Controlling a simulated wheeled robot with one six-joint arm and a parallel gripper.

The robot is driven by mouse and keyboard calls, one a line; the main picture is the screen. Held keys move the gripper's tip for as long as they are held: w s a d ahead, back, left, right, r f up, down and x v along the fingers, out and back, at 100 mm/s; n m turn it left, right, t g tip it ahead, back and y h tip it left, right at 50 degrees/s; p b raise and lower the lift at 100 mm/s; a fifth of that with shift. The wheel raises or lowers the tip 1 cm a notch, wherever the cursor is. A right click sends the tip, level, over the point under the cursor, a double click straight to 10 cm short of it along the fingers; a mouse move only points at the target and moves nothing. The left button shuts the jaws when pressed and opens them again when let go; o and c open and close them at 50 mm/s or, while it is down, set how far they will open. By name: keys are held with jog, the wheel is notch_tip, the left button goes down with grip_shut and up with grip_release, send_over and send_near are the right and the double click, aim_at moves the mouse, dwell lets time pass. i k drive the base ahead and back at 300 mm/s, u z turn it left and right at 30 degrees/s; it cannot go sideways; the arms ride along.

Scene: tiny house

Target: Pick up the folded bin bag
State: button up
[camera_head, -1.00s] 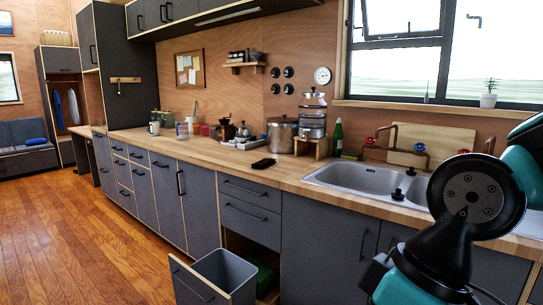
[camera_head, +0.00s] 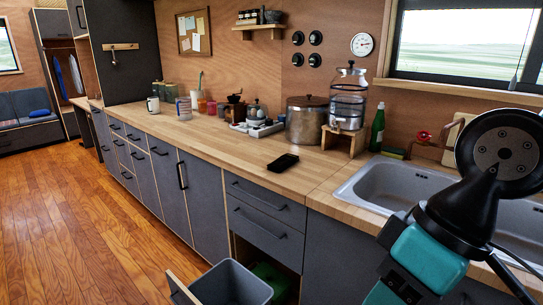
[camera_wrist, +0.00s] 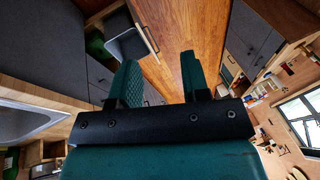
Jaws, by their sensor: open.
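A small flat black item (camera_head: 283,161) lies on the wooden counter (camera_head: 240,160), left of the sink, in the head view; it looks like the folded bin bag. I cannot make it out in the wrist view. My gripper (camera_wrist: 160,76) shows in the wrist view with its two teal fingers apart and nothing between them. It is well away from the black item. The head view shows only part of my arm at the right, over the sink area, and not the fingertips.
A grey bin (camera_head: 232,284) stands in a pulled-out drawer below the counter. Behind the black item are a large steel pot (camera_head: 306,121), a dispenser (camera_head: 349,99) on a wooden stand and a green bottle (camera_head: 377,128). The sink (camera_head: 395,184) is to the right. The counter around the item is clear.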

aim_at(284, 162)
jog(key=u, duration=0.4)
jog(key=i, duration=1.15)
jog(key=u, duration=0.45)
